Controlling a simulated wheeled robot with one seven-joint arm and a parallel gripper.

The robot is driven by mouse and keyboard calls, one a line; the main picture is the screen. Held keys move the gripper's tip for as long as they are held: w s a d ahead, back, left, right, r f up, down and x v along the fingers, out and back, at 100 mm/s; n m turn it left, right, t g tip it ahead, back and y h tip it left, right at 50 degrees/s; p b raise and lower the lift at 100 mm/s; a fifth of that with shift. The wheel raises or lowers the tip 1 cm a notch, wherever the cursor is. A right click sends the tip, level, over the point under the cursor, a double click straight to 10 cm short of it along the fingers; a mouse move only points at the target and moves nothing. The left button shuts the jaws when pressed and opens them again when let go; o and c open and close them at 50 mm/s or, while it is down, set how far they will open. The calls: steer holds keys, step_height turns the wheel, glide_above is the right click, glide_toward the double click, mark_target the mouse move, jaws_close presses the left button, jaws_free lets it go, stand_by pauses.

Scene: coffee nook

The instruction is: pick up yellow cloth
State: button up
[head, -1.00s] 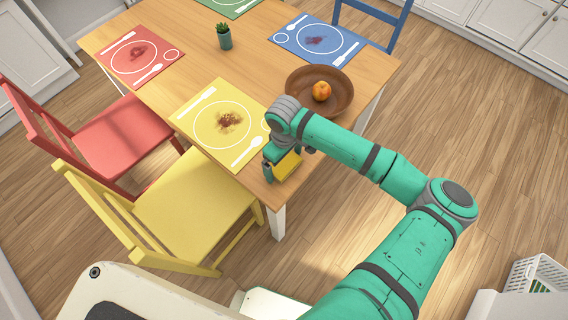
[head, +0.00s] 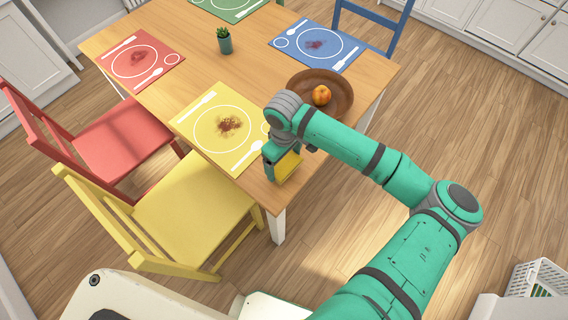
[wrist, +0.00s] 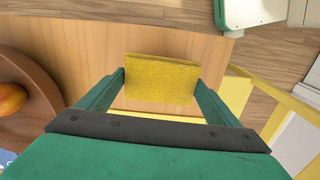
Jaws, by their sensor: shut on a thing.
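The yellow cloth (wrist: 161,79) is a flat, textured rectangle between the two fingers of my gripper (wrist: 160,82) in the wrist view. The fingers are shut on its left and right edges. In the head view the cloth (head: 288,166) shows as a yellow patch at my gripper (head: 282,172), at the near corner of the table. I cannot tell whether the cloth touches the tabletop.
The wooden table (head: 190,75) holds a stained yellow placemat (head: 205,115), red, blue and green placemats, a small potted plant (head: 224,40) and a brown bowl (head: 340,105) with an orange fruit (head: 321,95). A yellow chair (head: 190,205) and red chair (head: 120,140) stand left.

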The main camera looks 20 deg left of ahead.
steer(key=s+r, duration=0.1)
steer(key=r, duration=0.1)
steer(key=s+d+r, duration=0.1)
steer(key=s+r, duration=0.2)
steer(key=s, duration=0.1)
steer(key=shift+d+r, duration=0.25)
steer(key=shift+r, duration=0.15)
steer(key=s+d+r, duration=0.2)
steer(key=s+r, duration=0.1)
steer(key=s, duration=0.5)
steer(key=shift+d+r, duration=0.25)
steer(key=shift+d, duration=0.05)
